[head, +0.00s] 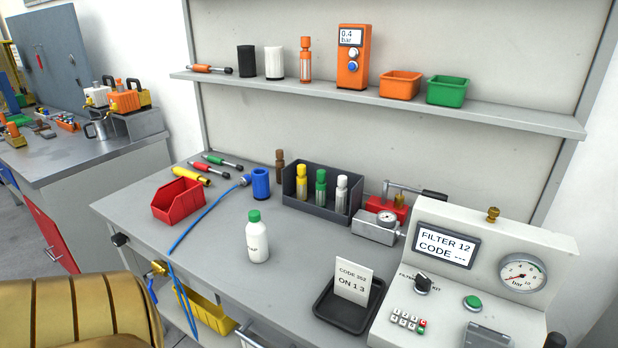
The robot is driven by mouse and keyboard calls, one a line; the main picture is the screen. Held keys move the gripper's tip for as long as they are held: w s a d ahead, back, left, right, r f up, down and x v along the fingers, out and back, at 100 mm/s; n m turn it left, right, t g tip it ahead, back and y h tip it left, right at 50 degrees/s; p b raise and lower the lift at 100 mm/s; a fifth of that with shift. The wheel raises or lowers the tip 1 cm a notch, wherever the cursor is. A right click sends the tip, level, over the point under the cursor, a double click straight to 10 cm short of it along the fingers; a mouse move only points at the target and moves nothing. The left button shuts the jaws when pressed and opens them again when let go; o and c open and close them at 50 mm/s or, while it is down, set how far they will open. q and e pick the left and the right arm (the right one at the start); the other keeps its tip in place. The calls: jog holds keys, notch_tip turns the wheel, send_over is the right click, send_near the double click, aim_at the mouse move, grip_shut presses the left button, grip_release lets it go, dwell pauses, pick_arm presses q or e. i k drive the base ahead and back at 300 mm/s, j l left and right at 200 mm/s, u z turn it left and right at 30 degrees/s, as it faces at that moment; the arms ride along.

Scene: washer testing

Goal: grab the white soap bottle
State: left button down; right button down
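The white soap bottle (257,239) stands upright on the grey workbench (215,255), left of the black tray. It has a green cap and dark lettering on its front, partly turned away. Nothing touches it. Neither of my grippers can be made out in the head view.
A black tray (325,305) holding a code card (352,280) stands right of the bottle, beside the filter test panel (470,220). Behind are a dark rack (327,209) of small bottles and a blue cylinder (260,183). A red bin (178,207) and blue hose (205,212) lie left. Bench around the bottle is clear.

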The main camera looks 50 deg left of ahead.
aim_at(256, 230)
jog(key=u, duration=1.9)
